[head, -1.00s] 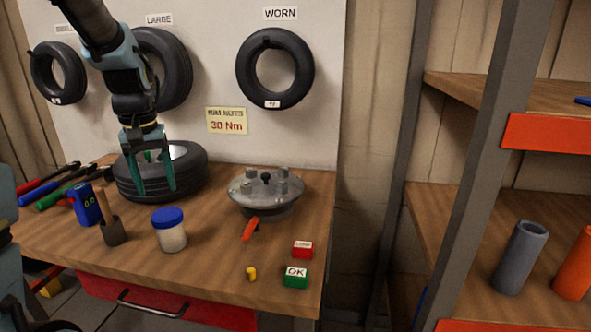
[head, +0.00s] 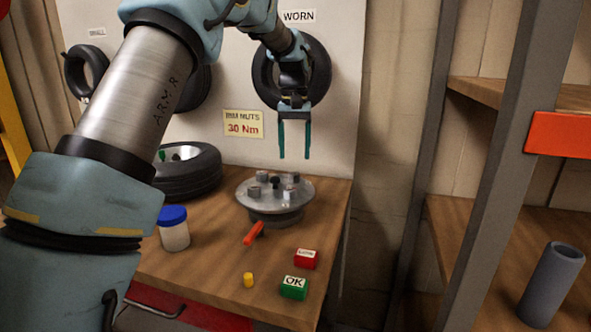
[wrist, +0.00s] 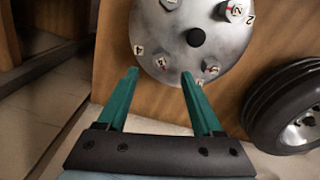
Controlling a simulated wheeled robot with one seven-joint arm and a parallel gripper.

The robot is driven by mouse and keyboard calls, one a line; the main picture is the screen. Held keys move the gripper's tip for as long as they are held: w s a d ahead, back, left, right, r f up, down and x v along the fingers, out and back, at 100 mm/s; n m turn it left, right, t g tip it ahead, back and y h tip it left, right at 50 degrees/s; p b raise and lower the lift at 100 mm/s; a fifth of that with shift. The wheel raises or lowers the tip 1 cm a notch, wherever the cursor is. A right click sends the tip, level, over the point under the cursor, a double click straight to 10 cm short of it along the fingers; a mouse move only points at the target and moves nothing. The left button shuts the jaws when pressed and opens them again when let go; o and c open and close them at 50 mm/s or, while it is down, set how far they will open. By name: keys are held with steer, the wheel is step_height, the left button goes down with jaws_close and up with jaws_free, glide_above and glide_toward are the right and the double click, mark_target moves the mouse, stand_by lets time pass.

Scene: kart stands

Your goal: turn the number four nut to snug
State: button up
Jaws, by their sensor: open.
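A label 2 shows at the upper right nut (wrist: 237,11). My gripper (head: 294,155) is open and empty, fingers pointing down above the hub's right rear part.
An orange-handled tool (head: 254,234) lies at the hub's front. A red block (head: 306,260), a green OK block (head: 294,288) and a yellow piece (head: 248,280) are near the bench's right edge. A tyre (head: 190,180) and blue-lidded jar (head: 174,232) stand left. A sign reads 30 Nm (head: 244,124).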

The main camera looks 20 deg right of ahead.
mark_target(294, 174)
step_height(294, 174, down, 6)
steer(key=shift+a+f+p, duration=0.1)
steer(key=shift+p, duration=0.35)
jaws_close()
stand_by(0.4)
